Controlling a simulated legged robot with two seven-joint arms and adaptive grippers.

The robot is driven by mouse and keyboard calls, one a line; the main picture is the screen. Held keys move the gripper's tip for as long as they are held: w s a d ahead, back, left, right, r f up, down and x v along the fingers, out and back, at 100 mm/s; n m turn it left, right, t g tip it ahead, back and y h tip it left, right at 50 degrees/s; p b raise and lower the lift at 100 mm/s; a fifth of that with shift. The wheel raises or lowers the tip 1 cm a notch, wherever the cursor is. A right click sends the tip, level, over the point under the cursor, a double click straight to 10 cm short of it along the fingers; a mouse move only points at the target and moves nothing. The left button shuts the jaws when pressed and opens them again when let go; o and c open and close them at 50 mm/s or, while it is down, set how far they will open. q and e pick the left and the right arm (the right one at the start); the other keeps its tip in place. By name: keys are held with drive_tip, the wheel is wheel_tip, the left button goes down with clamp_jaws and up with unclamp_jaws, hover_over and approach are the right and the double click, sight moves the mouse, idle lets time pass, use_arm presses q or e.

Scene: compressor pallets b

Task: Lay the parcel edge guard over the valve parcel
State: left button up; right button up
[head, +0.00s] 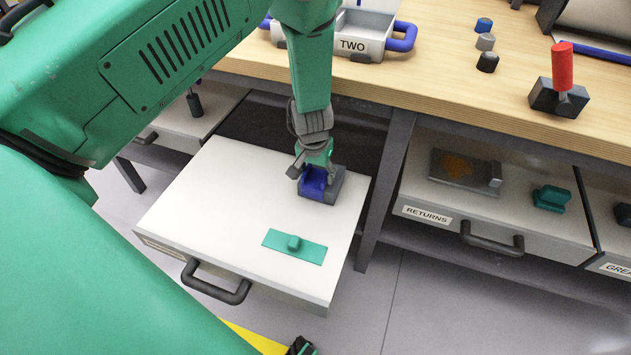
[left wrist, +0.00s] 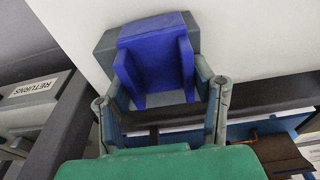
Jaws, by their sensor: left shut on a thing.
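My left gripper (head: 314,165) reaches down from above and is shut on a blue channel-shaped piece (head: 316,183), which I take for the edge guard. A dark grey block (head: 331,187), likely the valve parcel, is directly at the guard on the white surface. In the left wrist view the blue guard (left wrist: 156,60) lies between my fingers (left wrist: 165,100) and overlaps the grey block (left wrist: 108,47), which shows at its sides. The guard hides much of the block. I cannot tell whether the guard rests on it.
The pulled-out white drawer (head: 220,190) also bears a teal plate with a knob (head: 294,246). The rest of its top is clear.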

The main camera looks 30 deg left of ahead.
sight(318, 179)
use_arm(q)
drive_tip(key=shift+d+r, duration=0.25)
drive_tip(key=shift+d, duration=0.25)
drive_tip(key=shift+d+r+p, duration=0.25)
drive_tip(key=shift+r+p, duration=0.65)
drive_tip(key=shift+p, duration=0.05)
drive_tip(key=shift+r+p, duration=0.35)
drive_tip(key=shift+a+r+p, duration=0.55)
drive_tip(key=shift+r+p, duration=0.25)
drive_tip(key=shift+p, duration=0.1)
drive_tip(key=shift+r+p, duration=0.35)
drive_tip(key=shift+d+r+p, duration=0.2)
drive_tip(key=shift+r+p, duration=0.35)
drive_tip(key=shift+r, duration=0.15)
drive_tip(key=shift+d+r, duration=0.15)
drive_tip(key=shift+r, duration=0.1)
drive_tip(key=shift+d, duration=0.1)
use_arm(e)
wheel_tip(318, 179, up, 6)
drive_tip(key=d, duration=0.1)
